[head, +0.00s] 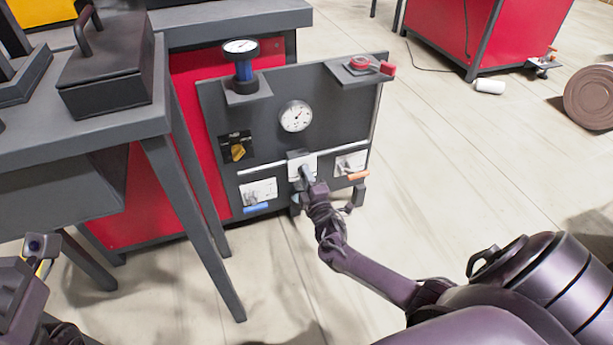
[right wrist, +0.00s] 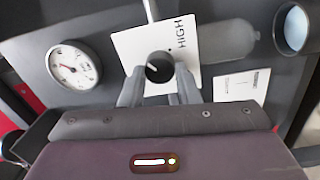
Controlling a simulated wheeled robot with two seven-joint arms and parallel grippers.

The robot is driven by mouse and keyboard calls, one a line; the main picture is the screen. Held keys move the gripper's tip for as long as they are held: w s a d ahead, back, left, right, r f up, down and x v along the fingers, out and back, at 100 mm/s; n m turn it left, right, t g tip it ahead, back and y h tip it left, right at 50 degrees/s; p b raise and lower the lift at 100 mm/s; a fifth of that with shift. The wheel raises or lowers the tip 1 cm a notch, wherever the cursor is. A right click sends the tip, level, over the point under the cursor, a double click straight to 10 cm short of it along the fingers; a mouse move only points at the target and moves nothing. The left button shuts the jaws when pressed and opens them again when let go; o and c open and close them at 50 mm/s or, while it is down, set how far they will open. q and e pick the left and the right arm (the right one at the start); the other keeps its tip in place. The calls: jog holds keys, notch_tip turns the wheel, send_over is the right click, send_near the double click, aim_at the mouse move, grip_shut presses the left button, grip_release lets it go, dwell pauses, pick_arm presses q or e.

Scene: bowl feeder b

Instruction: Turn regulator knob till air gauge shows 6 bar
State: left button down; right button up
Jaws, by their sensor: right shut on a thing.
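A grey upright panel (head: 340,92) carries a white round gauge (head: 296,116); the gauge also shows at the left in the right wrist view (right wrist: 73,66), its numbers too small to read. Below it, a dark round knob (right wrist: 160,67) sits on a white plate (right wrist: 135,48) lettered HIGH. My right gripper (head: 307,178) is at the panel's lower middle, its two fingers shut on the knob from either side. It partly hides the knob and plate. Part of my left arm (head: 22,290) shows at the lower left; its fingers cannot be made out.
A blue and black unit (head: 244,66) with a gauge on top stands on the panel's left bracket. A red button (head: 360,62) is on the right bracket. A yellow switch (head: 238,152), blue lever (head: 257,208) and orange lever (head: 358,176) are nearby. A grey table (head: 130,130) stands left.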

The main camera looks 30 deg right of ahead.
jog(key=shift+n, duration=0.9)
jog(key=o, duration=1)
